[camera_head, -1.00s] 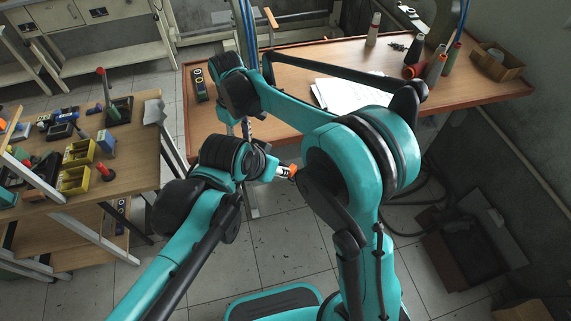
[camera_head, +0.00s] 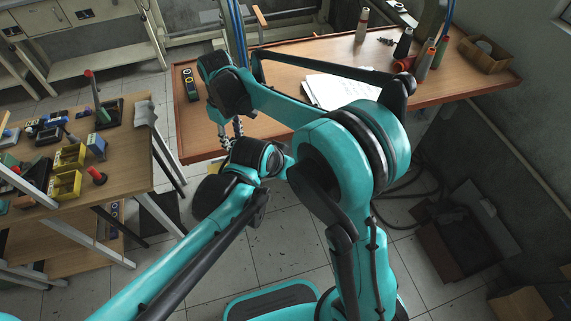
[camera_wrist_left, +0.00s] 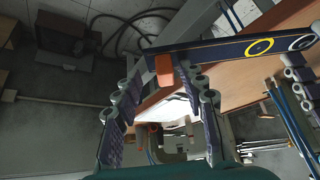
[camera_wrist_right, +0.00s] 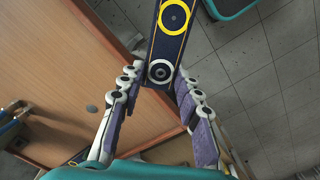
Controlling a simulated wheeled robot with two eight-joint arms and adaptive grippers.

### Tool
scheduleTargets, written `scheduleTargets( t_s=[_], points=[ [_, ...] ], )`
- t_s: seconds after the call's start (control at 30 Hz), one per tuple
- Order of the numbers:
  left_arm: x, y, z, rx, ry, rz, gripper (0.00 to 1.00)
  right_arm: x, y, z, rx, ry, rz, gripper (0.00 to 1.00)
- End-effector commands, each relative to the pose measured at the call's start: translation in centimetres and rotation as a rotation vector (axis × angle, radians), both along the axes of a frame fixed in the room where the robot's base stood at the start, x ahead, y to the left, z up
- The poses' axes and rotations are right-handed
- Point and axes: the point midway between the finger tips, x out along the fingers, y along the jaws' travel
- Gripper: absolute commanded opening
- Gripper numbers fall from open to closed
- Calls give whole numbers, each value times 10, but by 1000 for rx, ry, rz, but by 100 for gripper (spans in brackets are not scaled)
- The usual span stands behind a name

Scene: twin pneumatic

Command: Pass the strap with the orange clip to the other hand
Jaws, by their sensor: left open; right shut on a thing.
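The strap (camera_wrist_left: 225,52) is a dark, flat band with a yellow ring and a white ring. Its orange clip (camera_wrist_left: 164,70) shows between the fingers of my left gripper (camera_wrist_left: 157,78), which is open; I cannot tell how deep it sits there. My right gripper (camera_wrist_right: 158,88) is shut on the strap near a white ring; the yellow ring of the strap (camera_wrist_right: 173,16) shows beyond the fingers. Part of my right gripper (camera_wrist_left: 292,95) also shows at the right of the left wrist view. In the head view my arms hide the strap and clip.
A wooden table (camera_head: 290,85) holds white paper (camera_head: 338,90), several spools (camera_head: 425,62) and another ringed strip (camera_head: 190,84). A workbench (camera_head: 125,165) with yellow bins (camera_head: 66,185) stands at the left. Boxes (camera_head: 450,240) lie on the floor at the right.

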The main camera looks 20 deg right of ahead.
Motion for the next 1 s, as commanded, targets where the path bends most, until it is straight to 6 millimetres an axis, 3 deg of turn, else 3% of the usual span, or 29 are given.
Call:
scheduleTargets(
  t_s=[0.07,0.23,0.37,0.4,0.5,0.83,1.0],
  points=[
    [0,0,0,0,0,0,41,0,0,0,0,0,0,6],
    [0,0,0,0,0,0,0,0,0,0,0,0,0,6],
    [-1,-1,0,-1,2,-2,0,1,1,0,1,-2,0,6],
    [-1,-1,0,-1,2,-2,0,1,1,0,2,-2,0,36],
    [-1,-1,0,-2,3,-2,0,1,1,0,3,-3,1,58],
    [0,0,0,-1,1,-1,0,0,0,2,1,-1,0,58],
    [0,0,0,0,0,0,0,0,0,25,1,-1,0,58]
  ],
)
